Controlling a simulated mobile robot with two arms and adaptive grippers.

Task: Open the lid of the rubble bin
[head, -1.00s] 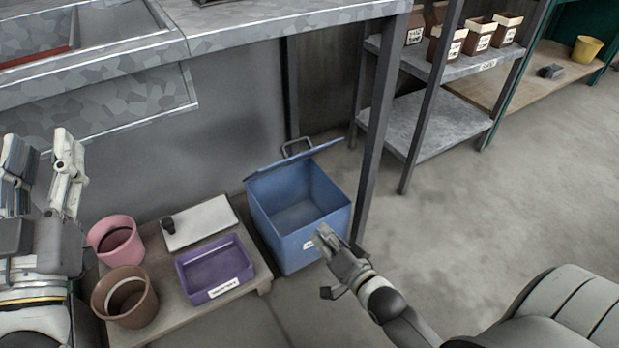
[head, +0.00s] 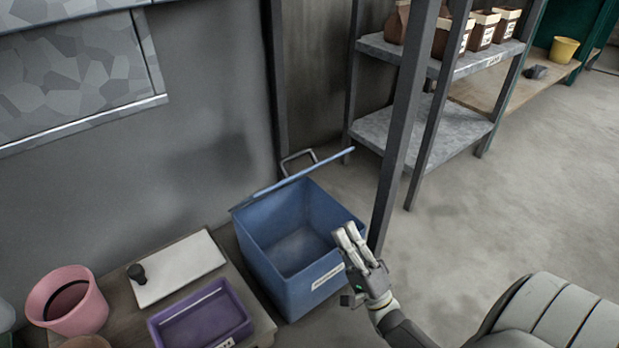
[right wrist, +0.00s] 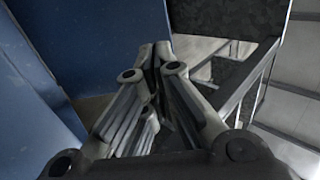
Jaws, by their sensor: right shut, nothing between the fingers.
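The blue rubble bin (head: 300,285) stands on the floor in the head view, with a white label on its front. Its lid (head: 292,180) stands up at the back edge, seen nearly edge-on, with a grey handle (head: 298,160) behind it. The bin's inside is open to view and looks empty. My right gripper (head: 345,235) is shut and empty at the bin's right front rim; I cannot tell whether it touches. In the right wrist view the shut fingers (right wrist: 155,60) point past a blue panel (right wrist: 105,45). My left gripper is out of view.
A low wooden platform left of the bin holds a purple tray (head: 200,320), a white board (head: 180,268) and a pink pot (head: 68,300). A dark metal post (head: 397,140) stands right of the bin, before a grey shelf (head: 420,125). Floor to the right is clear.

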